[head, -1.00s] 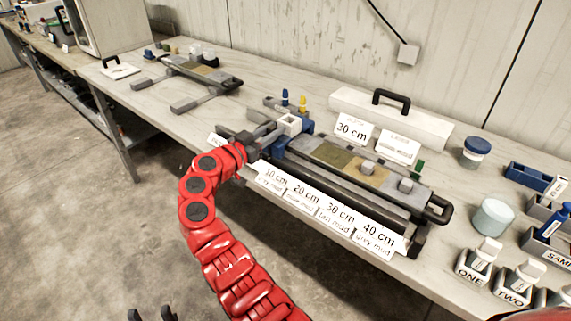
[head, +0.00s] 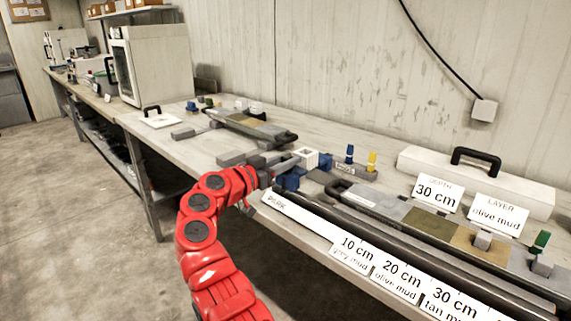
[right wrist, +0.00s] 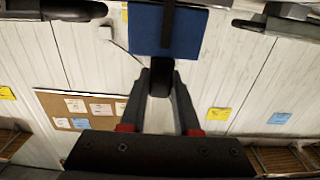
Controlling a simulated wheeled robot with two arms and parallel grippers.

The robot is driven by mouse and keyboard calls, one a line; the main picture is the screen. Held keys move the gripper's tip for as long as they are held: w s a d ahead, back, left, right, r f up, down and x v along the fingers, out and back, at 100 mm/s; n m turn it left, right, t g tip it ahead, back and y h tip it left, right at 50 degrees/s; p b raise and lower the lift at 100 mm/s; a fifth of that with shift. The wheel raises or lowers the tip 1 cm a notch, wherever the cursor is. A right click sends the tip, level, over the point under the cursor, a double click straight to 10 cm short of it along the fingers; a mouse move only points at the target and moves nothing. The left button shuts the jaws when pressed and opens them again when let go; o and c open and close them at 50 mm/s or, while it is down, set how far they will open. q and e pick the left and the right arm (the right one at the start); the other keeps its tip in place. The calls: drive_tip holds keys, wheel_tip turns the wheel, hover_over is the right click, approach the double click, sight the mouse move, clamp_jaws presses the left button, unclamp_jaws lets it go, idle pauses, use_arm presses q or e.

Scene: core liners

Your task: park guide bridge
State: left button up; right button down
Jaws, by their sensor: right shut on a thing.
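The guide bridge, a white square block (head: 306,157) with blue legs (head: 291,180), is in the head view at the left end of the long dark core rack (head: 400,245). My right gripper (head: 280,166) is shut on it from the left, and the red arm reaches up from below. In the right wrist view the two dark fingers (right wrist: 161,75) close at a blue part of the bridge (right wrist: 190,32). Whether the legs touch the table or rack is hard to tell. My left gripper is not in view.
A core liner with coloured mud sections (head: 423,223) lies along the rack. A small stand with blue and yellow pegs (head: 350,170) stands behind. A second grey liner assembly (head: 245,125) lies farther left. Depth and layer cards (head: 437,193) stand at right.

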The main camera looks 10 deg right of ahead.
drive_tip(key=shift+a+r, duration=0.1)
drive_tip(key=shift+r, duration=0.05)
drive_tip(key=c, duration=1)
unclamp_jaws()
drive_tip(key=shift+w, duration=0.1)
drive_tip(key=o, duration=0.4)
drive_tip(key=shift+w+a, duration=0.1)
drive_tip(key=shift+w, duration=0.05)
drive_tip(key=shift+c, duration=0.2)
drive_tip(key=v, duration=1.7)
drive_tip(key=shift+s+p, duration=0.25)
drive_tip(key=shift+p, duration=0.05)
drive_tip(key=shift+a, duration=0.1)
